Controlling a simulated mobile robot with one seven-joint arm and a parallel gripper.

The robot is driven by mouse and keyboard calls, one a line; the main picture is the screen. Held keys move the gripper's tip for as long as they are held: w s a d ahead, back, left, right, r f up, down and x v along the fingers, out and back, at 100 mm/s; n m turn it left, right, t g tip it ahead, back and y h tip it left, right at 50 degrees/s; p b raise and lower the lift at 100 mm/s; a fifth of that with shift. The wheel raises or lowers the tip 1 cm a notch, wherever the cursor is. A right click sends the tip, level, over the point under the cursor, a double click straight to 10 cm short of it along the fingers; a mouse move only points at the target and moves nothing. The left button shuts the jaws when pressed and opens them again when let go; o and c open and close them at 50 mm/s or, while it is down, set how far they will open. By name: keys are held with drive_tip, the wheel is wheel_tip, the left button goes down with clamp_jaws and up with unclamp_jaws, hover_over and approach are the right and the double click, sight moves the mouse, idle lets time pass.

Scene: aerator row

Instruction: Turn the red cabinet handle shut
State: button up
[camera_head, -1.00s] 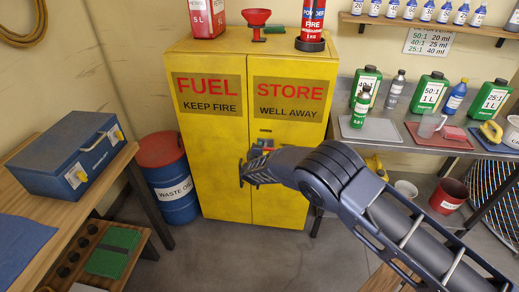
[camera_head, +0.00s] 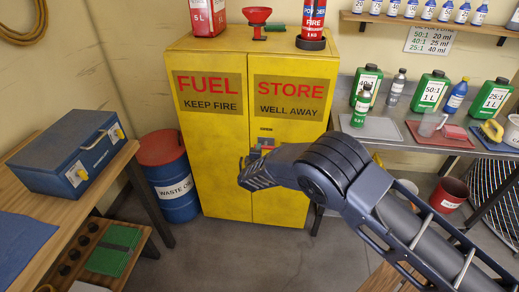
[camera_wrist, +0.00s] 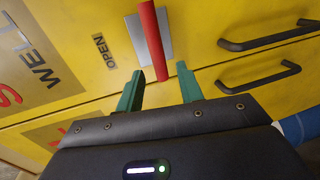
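The yellow cabinet (camera_head: 215,150) stands shut in the middle of the head view, marked FUEL STORE. The red handle (camera_wrist: 153,40) is a bar on a grey plate on the right door, seen in the wrist view. It lies roughly parallel to the OPEN lettering and close to level across the door. In the head view my gripper mostly hides it.
Two black pulls (camera_wrist: 268,38) sit beside the handle in the wrist view. A red funnel (camera_head: 257,16) and fire extinguisher (camera_head: 312,22) stand on the cabinet. A blue drum (camera_head: 170,180) stands left; a bench with bottles (camera_head: 430,92) is right. Floor in front is clear.

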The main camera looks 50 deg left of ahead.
drive_tip(key=v, duration=0.5)
drive_tip(key=shift+s+d+r, duration=0.1)
drive_tip(key=shift+s+d, duration=0.1)
idle(0.4)
